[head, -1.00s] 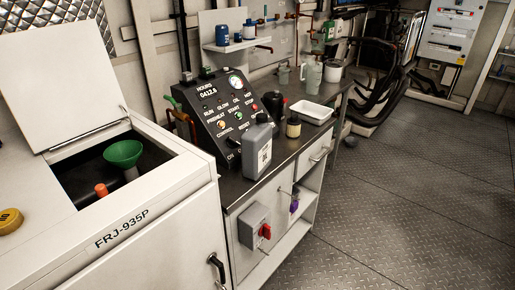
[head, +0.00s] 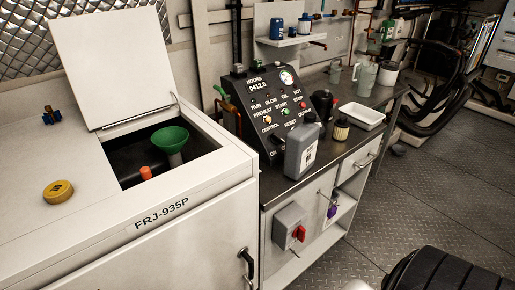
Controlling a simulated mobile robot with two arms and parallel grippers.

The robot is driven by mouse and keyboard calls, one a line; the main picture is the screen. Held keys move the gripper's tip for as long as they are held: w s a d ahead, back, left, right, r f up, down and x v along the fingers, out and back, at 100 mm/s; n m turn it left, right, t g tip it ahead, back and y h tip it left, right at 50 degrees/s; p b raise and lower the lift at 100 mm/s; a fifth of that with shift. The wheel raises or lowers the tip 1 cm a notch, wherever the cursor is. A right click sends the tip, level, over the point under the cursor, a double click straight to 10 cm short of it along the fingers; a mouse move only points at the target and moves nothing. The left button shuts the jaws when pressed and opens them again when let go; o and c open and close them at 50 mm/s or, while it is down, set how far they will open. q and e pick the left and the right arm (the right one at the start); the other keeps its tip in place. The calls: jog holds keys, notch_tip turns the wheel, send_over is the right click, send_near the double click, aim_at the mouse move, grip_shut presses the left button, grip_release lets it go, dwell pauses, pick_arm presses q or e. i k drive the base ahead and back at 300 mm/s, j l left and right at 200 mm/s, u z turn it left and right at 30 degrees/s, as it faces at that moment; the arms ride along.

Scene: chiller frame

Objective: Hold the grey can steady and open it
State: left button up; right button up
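The grey can (head: 301,152) stands upright on the dark top of the workbench, near its front edge and in front of the control panel. It has a light label on its right side and a darker cap (head: 309,118) on top. The cap appears to be on the can.
The sloped control panel (head: 262,109) stands close behind the can. A small jar (head: 341,129), a dark bottle (head: 325,103) and a white tray (head: 362,116) are to its right. At left is a white cabinet with a green funnel (head: 170,140) in its opening.

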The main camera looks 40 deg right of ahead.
aim_at(301, 142)
jog(key=l+u, duration=0.25)
jog(key=l, duration=0.15)
jog(key=l+u, duration=0.2)
jog(key=l, duration=0.25)
jog(key=k+l+u, duration=0.1)
jog(key=l+u, duration=0.15)
jog(key=l, duration=0.15)
jog(key=k+l+u, duration=0.2)
jog(key=l, duration=0.2)
jog(key=l+u, duration=0.25)
jog(key=l, duration=0.15)
jog(key=k, duration=0.05)
